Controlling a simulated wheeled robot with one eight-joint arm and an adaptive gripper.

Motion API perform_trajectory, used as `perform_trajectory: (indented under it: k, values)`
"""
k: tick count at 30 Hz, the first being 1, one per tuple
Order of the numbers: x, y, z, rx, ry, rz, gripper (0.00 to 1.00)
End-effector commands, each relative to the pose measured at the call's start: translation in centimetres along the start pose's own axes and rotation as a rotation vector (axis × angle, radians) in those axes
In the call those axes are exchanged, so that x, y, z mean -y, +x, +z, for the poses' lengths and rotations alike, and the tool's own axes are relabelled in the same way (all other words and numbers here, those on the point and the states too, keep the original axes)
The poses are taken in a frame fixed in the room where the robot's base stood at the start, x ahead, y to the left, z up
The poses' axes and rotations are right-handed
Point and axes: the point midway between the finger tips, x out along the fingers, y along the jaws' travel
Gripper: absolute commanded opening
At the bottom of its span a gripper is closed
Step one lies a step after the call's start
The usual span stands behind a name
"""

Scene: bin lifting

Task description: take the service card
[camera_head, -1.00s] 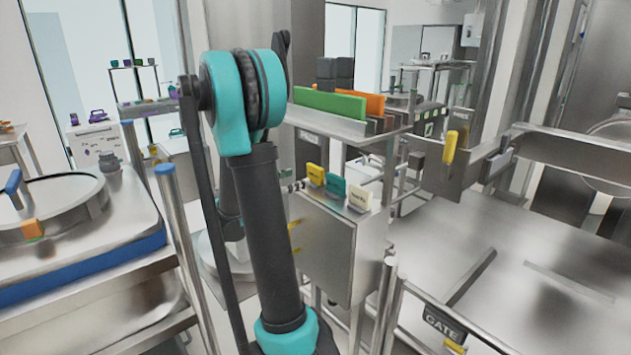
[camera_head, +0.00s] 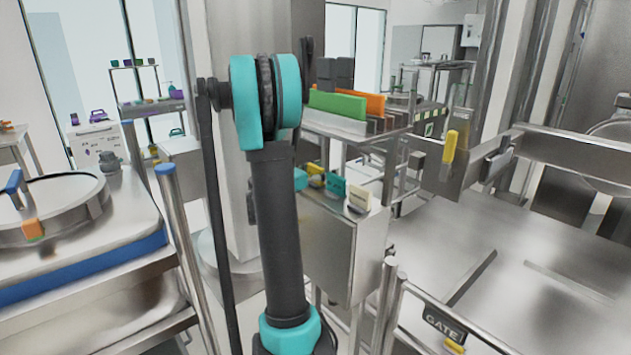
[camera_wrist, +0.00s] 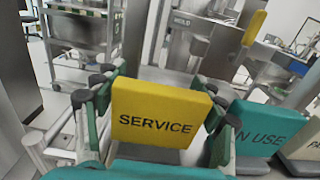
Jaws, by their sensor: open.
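The yellow service card (camera_wrist: 156,112), lettered SERVICE, stands upright in the middle of the wrist view. In the head view the card (camera_head: 316,171) is first in a row of cards on top of a steel cabinet. My gripper (camera_wrist: 157,108) is open, with one dark-tipped finger on each side of the card. Whether a finger touches it I cannot tell. In the head view only a teal bit of the gripper shows beside the card, the rest hidden behind my arm.
A teal card (camera_wrist: 268,130) reading "N USE" stands close to the right, with a cream card (camera_head: 359,197) beyond it. The steel cabinet (camera_head: 330,250) carries them. A shelf with a green panel (camera_head: 337,106) is just behind. A yellow handle (camera_head: 449,147) hangs further right.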

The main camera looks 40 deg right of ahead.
Motion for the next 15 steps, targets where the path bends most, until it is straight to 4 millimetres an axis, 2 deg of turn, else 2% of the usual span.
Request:
perform_trajectory:
  k: [7, 15]
  values:
    - [-0.03, 0.11, 0.0, 0.0, 0.0, 0.001, 0.69]
    - [-0.03, 0.09, 0.0, 0.0, 0.0, 0.001, 0.35]
